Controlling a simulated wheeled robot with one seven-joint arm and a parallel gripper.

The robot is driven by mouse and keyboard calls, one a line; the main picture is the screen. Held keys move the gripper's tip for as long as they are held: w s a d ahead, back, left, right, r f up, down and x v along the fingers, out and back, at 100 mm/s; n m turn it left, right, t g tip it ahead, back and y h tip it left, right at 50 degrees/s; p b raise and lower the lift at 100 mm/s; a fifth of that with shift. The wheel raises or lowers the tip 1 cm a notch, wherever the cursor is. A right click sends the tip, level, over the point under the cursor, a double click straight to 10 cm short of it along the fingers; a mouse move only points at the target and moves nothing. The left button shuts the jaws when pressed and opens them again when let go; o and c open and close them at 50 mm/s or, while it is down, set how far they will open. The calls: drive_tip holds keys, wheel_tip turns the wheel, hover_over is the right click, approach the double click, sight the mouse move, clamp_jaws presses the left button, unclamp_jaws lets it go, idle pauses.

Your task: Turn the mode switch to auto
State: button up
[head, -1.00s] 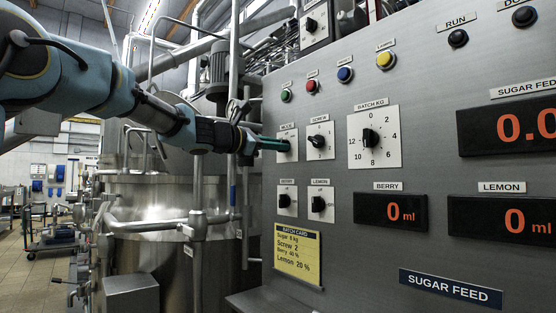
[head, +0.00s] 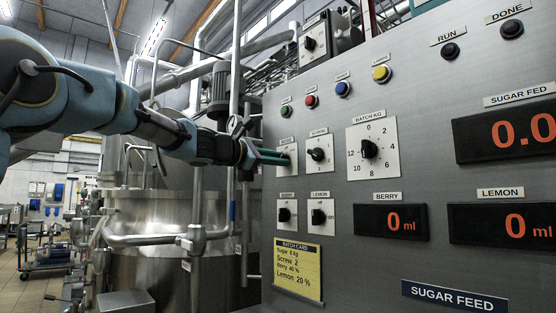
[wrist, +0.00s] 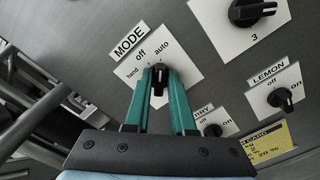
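The mode switch (wrist: 158,82) is a black knob on a white plate marked hand, off and auto, seen tilted in the wrist view. The knob's pointer end points up in that view, toward the word auto. My gripper (wrist: 160,76) has its two teal fingers on either side of the knob, closed in on it. In the head view my gripper (head: 284,158) reaches the mode plate (head: 290,146) at the panel's left edge. The fingers hide the knob there.
The screw dial (head: 318,154) is right of the mode plate, with the berry switch (head: 285,215) and lemon switch (head: 318,216) below. Coloured buttons (head: 343,89) sit above. Steel pipes and a mixer vessel (head: 160,215) stand left of the panel.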

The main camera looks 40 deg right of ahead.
drive_tip(key=o, duration=0.3)
drive_tip(key=a+b, duration=0.3)
drive_tip(key=a, duration=0.8)
drive_tip(key=shift+w, duration=0.3)
